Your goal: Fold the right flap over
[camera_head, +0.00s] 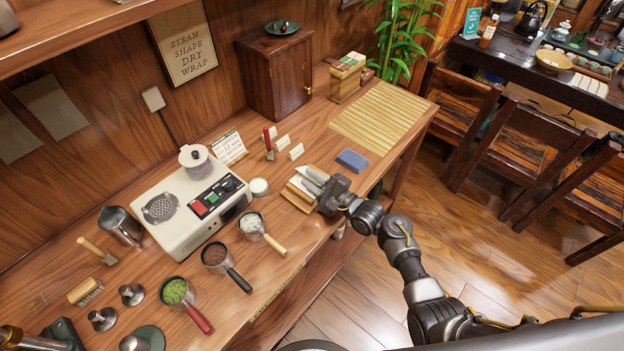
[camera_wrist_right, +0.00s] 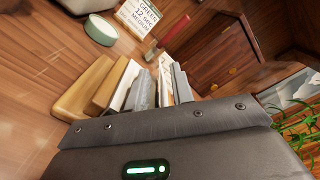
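My right gripper (camera_head: 313,183) is low over the small wooden board (camera_head: 296,199) near the bench's front edge. Its two grey fingers also show in the wrist view (camera_wrist_right: 160,90), a narrow gap apart, with pale surfaces visible between them. I see nothing clearly clamped there. A white, paper-like strip (camera_wrist_right: 123,85) stands beside the left finger in the wrist view, next to the wooden board (camera_wrist_right: 85,88). Which part is the right flap I cannot tell; the gripper hides much of the board and wrap.
A blue pad (camera_head: 352,160) and a slatted bamboo mat (camera_head: 381,115) lie right of the gripper. Small cards (camera_head: 296,151) stand behind it. Handled cups, including one with white contents (camera_head: 251,223), and a pale machine (camera_head: 190,203) stand left.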

